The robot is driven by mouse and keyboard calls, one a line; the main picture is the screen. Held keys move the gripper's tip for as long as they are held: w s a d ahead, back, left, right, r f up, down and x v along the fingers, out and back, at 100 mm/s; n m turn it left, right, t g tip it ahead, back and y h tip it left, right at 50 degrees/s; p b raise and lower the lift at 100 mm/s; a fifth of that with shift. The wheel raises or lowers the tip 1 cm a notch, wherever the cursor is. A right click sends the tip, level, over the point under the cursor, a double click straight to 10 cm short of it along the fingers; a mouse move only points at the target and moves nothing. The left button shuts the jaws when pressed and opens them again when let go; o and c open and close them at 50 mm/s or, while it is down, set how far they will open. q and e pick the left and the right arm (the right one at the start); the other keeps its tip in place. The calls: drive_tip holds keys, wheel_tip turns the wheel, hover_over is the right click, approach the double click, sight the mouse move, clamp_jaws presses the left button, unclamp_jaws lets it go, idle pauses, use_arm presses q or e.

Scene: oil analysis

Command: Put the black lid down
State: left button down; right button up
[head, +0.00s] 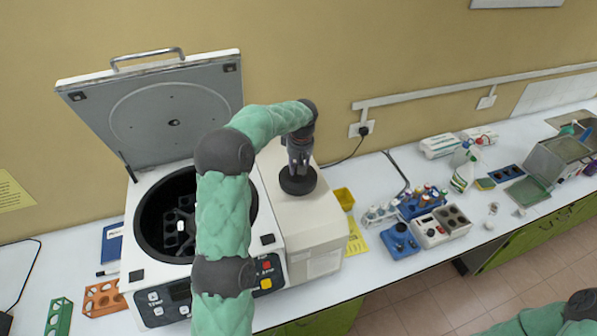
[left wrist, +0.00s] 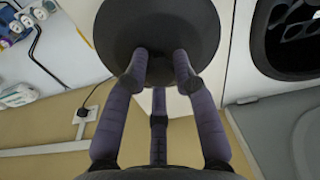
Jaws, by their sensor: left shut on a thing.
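The black lid (head: 298,183) is a round dark disc with a knob on top. My left gripper (head: 299,158) is shut on the knob from above. The lid is at the cream top (head: 285,216) of the machine, right of the open centrifuge bowl (head: 160,215); I cannot tell whether it touches that surface. In the left wrist view, the fingers of my left gripper (left wrist: 160,72) close around the middle of the lid (left wrist: 157,25). The tips are partly hidden at the knob. My right gripper is out of view; only part of the right arm shows.
The centrifuge's grey cover (head: 150,105) stands raised behind the bowl. A yellow box (head: 344,198), tube racks (head: 420,203) and a blue device (head: 400,242) stand to the right. An orange rack (head: 103,299) and a green rack (head: 59,318) lie at the left.

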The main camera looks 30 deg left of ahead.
use_arm(q)
drive_tip(key=shift+w+a+f, duration=0.1)
drive_tip(key=shift+w+f, duration=0.05)
drive_tip(key=shift+f, duration=0.15)
wheel_tip(320, 180, down, 2)
drive_tip(key=shift+f+p, duration=0.1)
drive_tip(key=shift+p, duration=0.8)
drive_tip(key=shift+w+f, duration=0.1)
drive_tip(key=shift+f, duration=0.35)
drive_tip(key=shift+f, duration=0.15)
drive_tip(key=c, duration=1)
unclamp_jaws()
